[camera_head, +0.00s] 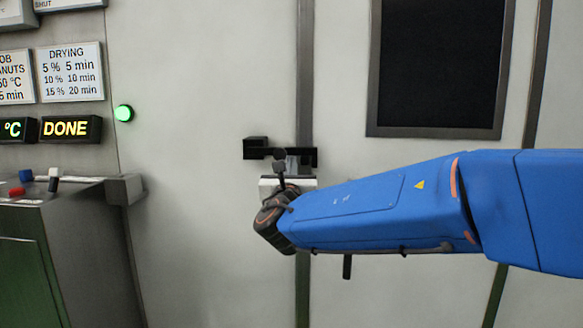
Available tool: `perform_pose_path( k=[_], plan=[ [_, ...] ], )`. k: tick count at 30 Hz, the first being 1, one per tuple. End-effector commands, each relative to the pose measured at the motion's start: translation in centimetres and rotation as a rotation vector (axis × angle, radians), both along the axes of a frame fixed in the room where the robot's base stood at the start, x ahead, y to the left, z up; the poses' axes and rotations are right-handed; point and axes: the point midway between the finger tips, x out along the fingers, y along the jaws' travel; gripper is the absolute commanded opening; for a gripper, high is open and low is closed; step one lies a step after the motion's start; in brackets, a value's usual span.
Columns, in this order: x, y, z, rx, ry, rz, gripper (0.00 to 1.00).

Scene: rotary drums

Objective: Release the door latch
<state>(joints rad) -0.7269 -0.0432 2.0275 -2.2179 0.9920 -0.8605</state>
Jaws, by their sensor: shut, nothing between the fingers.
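The door latch (257,148) is a dark bar across the seam between two pale panels, in the middle of the head view. My gripper (282,162) is at the latch, in front of its middle part, at the end of my blue arm. It is shut with nothing in it. The fingertips are small and dark against the dark latch, so I cannot tell whether they touch it. My gripper and wrist hide part of the latch and the seam below it.
A dark window (437,65) is in the right panel. A dark vertical bar (347,266) shows below my arm. At left are a green lamp (124,113), a lit DONE display (69,129) and a control console (60,205). The left panel is clear.

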Motion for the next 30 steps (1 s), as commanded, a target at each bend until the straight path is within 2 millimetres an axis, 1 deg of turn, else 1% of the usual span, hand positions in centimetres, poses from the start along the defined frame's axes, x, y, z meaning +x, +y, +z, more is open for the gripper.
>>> perform_pose_path(
  k=[5, 11, 20, 30],
  plan=[
    [0.0, -0.2, 0.7, -0.045, 0.001, 0.000, 0.00],
    [0.0, -0.5, 2.2, -0.167, 0.003, -0.001, 0.00],
    [0.0, -0.4, 5.4, -0.440, 0.012, -0.001, 0.00],
    [0.0, 0.9, 8.9, -0.750, 0.023, 0.001, 0.00]
  ],
)
